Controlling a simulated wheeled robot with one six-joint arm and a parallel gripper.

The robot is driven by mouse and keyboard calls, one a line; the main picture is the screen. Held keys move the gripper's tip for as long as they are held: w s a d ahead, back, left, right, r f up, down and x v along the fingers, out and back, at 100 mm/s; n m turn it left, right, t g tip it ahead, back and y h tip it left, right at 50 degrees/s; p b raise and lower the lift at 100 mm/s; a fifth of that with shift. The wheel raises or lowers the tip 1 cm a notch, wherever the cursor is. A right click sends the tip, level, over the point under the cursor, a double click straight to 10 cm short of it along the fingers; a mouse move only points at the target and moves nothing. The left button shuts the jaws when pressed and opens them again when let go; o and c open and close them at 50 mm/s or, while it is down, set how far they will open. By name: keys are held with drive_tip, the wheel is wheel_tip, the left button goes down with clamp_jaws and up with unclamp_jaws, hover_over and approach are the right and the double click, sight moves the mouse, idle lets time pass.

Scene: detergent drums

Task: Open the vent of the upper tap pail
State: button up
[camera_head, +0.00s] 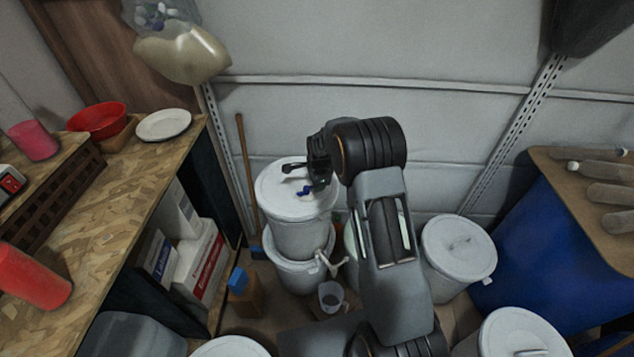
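The upper pail (299,232) is white with a lid (276,190) and stands on a lower white pail (293,278). A small blue vent piece (304,190) sits on the upper lid, near its right part. My gripper (301,176) is dark and hangs close over the lid beside the blue piece. Its fingers are small and partly overlap in this view, so I cannot tell how far apart they are or whether they touch the vent. My wrist and arm come in from the right and hide the lid's right edge.
A white tap (333,265) juts out at the lower pail's right, above a grey jug (331,296). A wooden stick (245,170) leans behind the pails. Another white lidded pail (459,249) stands right of my arm. A wooden bench (125,210) is at left.

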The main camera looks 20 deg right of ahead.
drive_tip(key=shift+f, duration=0.35)
clamp_jaws()
idle(0.3)
